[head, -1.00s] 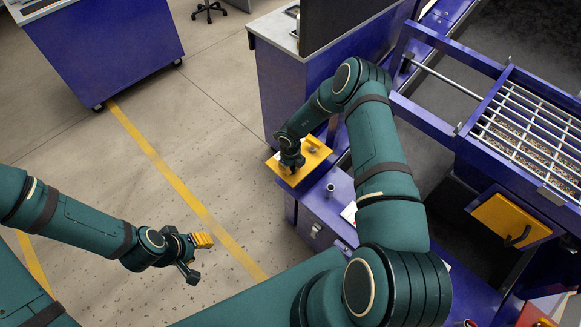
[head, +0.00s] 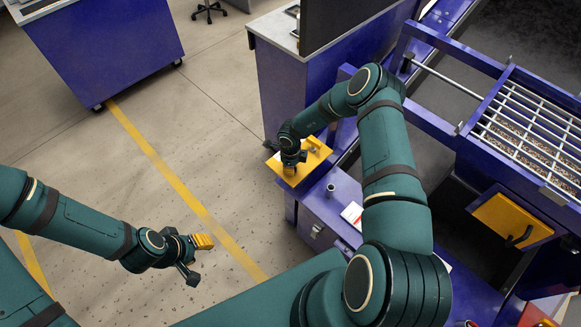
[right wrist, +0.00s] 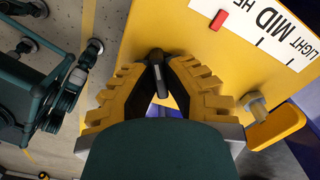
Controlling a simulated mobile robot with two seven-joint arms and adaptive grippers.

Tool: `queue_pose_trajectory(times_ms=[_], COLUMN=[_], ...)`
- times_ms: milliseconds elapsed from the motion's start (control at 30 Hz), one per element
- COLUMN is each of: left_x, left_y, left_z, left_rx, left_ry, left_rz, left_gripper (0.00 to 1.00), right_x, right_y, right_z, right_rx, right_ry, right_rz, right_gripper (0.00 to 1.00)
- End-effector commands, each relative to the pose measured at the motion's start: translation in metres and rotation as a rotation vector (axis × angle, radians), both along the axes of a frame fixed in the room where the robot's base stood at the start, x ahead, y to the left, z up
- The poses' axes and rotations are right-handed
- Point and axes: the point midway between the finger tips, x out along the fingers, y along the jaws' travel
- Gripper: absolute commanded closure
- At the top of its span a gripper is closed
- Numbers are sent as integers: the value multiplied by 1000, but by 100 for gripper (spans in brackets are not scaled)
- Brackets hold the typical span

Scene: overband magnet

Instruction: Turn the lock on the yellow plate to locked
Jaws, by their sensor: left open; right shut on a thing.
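The yellow plate (head: 318,158) sits on the purple cabinet's top in the head view and fills much of the right wrist view (right wrist: 190,50). My right gripper (head: 291,168) is at the plate. In the right wrist view its ridged yellow fingers (right wrist: 155,75) are shut on a dark lever (right wrist: 156,58). A grey knob (right wrist: 252,102) with a yellow handle-like part (right wrist: 277,128) stands on the plate to the right of the fingers, apart from them. I cannot tell which part is the lock. My left gripper (head: 197,258) is open and empty above the floor.
A white label (right wrist: 262,28) reading "LIGHT MID HE" and a red marker (right wrist: 219,20) are on the plate. A short metal cylinder (head: 330,190) stands on the purple cabinet (head: 318,212). A barred grate (head: 530,125) is at the right. Open floor lies left.

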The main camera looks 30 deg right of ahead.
Motion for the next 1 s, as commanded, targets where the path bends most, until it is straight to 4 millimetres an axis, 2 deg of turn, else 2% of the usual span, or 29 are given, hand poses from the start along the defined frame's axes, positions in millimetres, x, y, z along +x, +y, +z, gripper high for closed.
queue_pose_trajectory(times_ms=[700,1000], left_x=[0,0], left_y=[0,0], left_z=[0,-1], left_rx=[0,0], left_ry=[0,0], left_rz=[0,0], left_gripper=[59,59], right_x=[-2,-2], right_y=[0,-1], right_z=[-2,-2], right_rx=[0,0], right_ry=[5,5], right_rz=[668,878], right_gripper=[100,100])
